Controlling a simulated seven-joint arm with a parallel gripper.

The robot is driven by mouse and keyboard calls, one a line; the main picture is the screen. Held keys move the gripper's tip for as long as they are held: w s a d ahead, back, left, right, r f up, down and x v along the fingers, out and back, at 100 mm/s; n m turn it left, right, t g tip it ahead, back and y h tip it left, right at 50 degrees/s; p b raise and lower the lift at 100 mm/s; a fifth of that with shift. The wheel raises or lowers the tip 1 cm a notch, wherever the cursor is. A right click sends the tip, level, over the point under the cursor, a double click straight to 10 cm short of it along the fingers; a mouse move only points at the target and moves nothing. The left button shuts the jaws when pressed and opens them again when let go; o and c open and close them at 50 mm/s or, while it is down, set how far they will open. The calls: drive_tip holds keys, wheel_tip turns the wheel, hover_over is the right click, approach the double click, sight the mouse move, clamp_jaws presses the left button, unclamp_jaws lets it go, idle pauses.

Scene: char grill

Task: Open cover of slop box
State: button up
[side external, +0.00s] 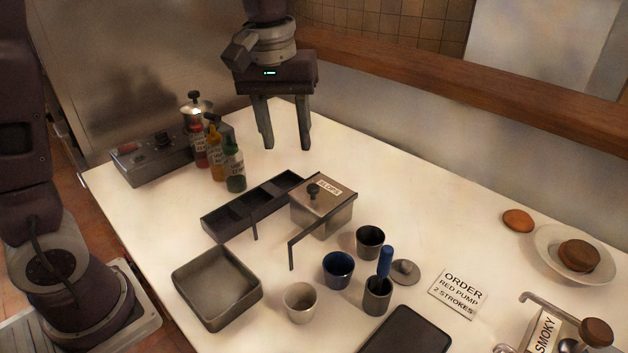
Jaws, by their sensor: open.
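The slop box (333,221) is a small metal box near the middle of the white table, to the right of a dark divided tray. Its cover (322,202) lies closed on top, with a dark round knob (314,190) and a label that seems to read "SLOPS". My gripper (286,145) is open and empty, pointing down, above and behind the box in the picture. It is apart from the cover and touches nothing that I can see.
The dark divided tray (224,221) adjoins the box on the left. Several sauce bottles (234,172) stand left of my gripper. In front are a square pan (217,313), cups (338,267) and a blue-handled tool (385,262). A thin dark bracket (291,254) stands before the box.

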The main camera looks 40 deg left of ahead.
drive_tip(key=n+g, duration=0.1)
drive_tip(key=n, duration=0.1)
hover_over(313, 186)
wheel_tip(313, 186, down, 5)
drive_tip(key=shift+f, duration=0.2)
wheel_tip(313, 186, down, 7)
drive_tip(key=shift+r, duration=0.1)
clamp_jaws()
idle(0.8)
